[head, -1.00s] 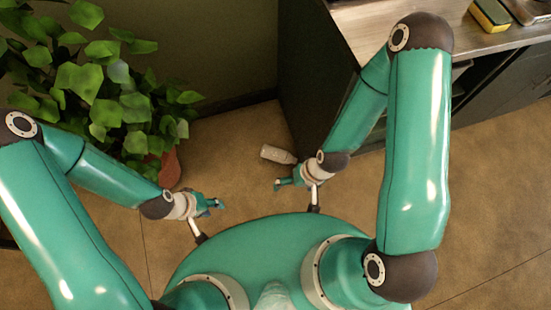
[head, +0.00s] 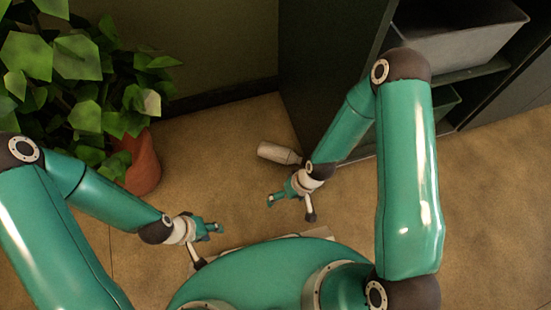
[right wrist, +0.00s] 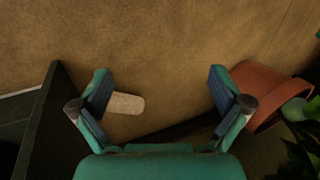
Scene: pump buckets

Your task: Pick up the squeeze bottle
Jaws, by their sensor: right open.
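The squeeze bottle (head: 278,153) is pale and lies on its side on the brown floor, beside the dark cabinet. My right gripper (head: 278,195) is just in front of it in the head view, apart from it. In the right wrist view the bottle (right wrist: 126,103) shows beyond the left finger, which hides one end of it. My right gripper (right wrist: 160,80) is open, with nothing between its fingers. My left gripper (head: 213,228) is farther left, above the floor and away from the bottle; its opening is too small to judge.
A dark cabinet (head: 325,70) stands right behind the bottle, with a grey bin (head: 460,40) on its shelf. A plant in a terracotta pot (head: 140,165) stands at the left; the pot (right wrist: 268,90) also shows in the right wrist view.

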